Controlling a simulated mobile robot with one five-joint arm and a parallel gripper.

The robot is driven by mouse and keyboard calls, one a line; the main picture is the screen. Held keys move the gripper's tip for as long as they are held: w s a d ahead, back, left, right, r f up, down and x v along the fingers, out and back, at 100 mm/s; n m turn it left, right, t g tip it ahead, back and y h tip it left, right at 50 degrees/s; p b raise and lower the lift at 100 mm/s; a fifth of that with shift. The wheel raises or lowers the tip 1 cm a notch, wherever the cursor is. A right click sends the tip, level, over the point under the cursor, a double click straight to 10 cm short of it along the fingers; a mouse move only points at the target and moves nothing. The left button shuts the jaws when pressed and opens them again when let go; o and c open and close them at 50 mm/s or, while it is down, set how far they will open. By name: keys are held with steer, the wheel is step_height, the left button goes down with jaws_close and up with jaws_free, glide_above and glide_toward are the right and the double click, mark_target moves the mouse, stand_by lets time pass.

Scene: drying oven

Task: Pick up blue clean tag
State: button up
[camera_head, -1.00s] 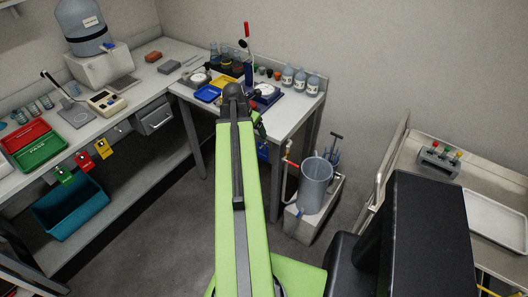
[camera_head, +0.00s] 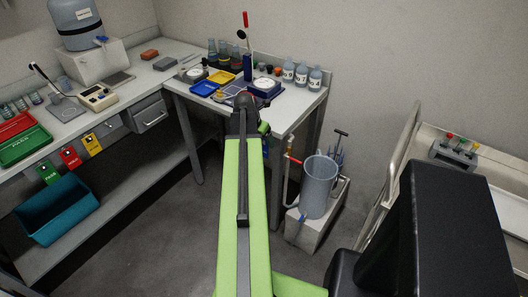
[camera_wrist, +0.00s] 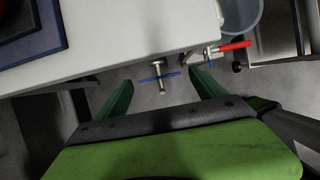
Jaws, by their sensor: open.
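A thin blue piece (camera_wrist: 160,77), which looks like the blue clean tag seen edge-on from above, sits across a metal peg (camera_wrist: 158,66) below the bench edge in the wrist view. In the head view a small blue patch (camera_head: 265,147) shows under the bench's front edge, mostly hidden by my arm; its writing cannot be read. My gripper (camera_wrist: 161,93) is open, with one green finger on each side of the blue piece. No contact with it shows. In the head view my gripper (camera_head: 246,103) is largely hidden behind my arm's end.
A red-handled valve (camera_wrist: 234,46) is close to the right finger. A grey bin (camera_head: 318,187) stands right of my arm. The bench top (camera_wrist: 130,30) lies just beyond the fingers. Green (camera_head: 47,172), red (camera_head: 70,157) and yellow (camera_head: 92,144) tags hang at the left bench.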

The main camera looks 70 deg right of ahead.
steer(key=b+x, duration=0.2)
steer(key=x, duration=0.1)
steer(key=shift+s+f, duration=0.15)
steer(key=shift+f, duration=0.25)
steer(key=shift+r, duration=0.15)
steer(key=c, duration=1.4)
steer(key=shift+r, duration=0.1)
